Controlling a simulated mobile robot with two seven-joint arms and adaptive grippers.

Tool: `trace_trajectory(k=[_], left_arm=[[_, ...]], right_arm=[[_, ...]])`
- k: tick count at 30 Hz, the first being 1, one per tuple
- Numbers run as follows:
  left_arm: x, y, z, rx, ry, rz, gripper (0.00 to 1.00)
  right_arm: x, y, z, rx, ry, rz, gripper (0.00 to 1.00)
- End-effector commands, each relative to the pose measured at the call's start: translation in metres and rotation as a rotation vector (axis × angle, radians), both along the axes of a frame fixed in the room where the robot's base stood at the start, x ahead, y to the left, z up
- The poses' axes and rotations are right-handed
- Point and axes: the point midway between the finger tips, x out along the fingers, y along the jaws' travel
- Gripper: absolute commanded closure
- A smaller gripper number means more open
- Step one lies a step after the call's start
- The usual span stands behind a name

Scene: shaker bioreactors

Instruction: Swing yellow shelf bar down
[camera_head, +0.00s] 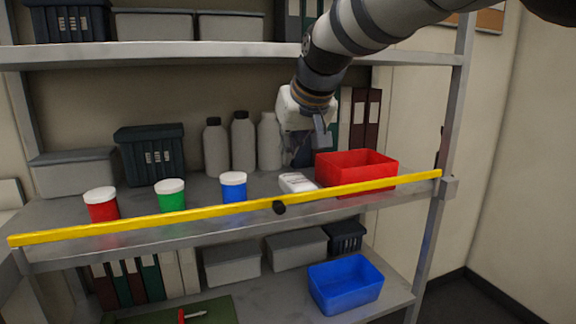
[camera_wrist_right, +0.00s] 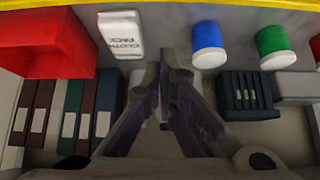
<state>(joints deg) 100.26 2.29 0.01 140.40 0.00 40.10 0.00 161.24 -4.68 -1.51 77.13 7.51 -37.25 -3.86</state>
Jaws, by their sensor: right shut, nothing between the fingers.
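The yellow shelf bar (camera_head: 345,191) runs across the front edge of the middle shelf in the head view, with a dark knob (camera_head: 279,207) near its middle. Its right end meets a grey bracket (camera_head: 449,188) on the right post. It also shows along the top edge of the right wrist view (camera_wrist_right: 200,3). My right gripper (camera_head: 303,158) is over the middle shelf, behind the bar and apart from it. In the right wrist view its fingers (camera_wrist_right: 165,75) are together with nothing between them. My left gripper is in neither view.
Red, green and blue jars (camera_head: 170,195), a white cloth pack (camera_head: 297,183) and a red bin (camera_head: 357,170) stand behind the bar. Bottles (camera_head: 243,145) and a dark crate (camera_head: 151,155) are farther back. The upper shelf (camera_head: 230,55) is above; a blue bin (camera_head: 345,285) is below.

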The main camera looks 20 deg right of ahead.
Motion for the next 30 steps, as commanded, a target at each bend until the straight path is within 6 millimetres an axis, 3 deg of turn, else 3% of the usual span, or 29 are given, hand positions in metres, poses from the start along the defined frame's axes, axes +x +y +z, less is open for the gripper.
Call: trace_trajectory(k=[3,12,14,18,30], left_arm=[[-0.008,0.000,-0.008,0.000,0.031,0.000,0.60],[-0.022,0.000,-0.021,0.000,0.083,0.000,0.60],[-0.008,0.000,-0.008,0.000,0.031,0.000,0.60],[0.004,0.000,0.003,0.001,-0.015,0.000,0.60],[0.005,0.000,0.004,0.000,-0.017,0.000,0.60]], right_arm=[[0.017,0.001,-0.030,0.000,0.016,0.001,1.00],[0.058,0.002,-0.081,0.000,0.014,0.000,1.00],[0.039,0.001,-0.062,0.001,-0.004,-0.001,1.00],[0.020,0.001,-0.058,0.000,-0.011,0.000,1.00],[0.014,0.000,-0.071,0.000,0.005,0.000,1.00]])
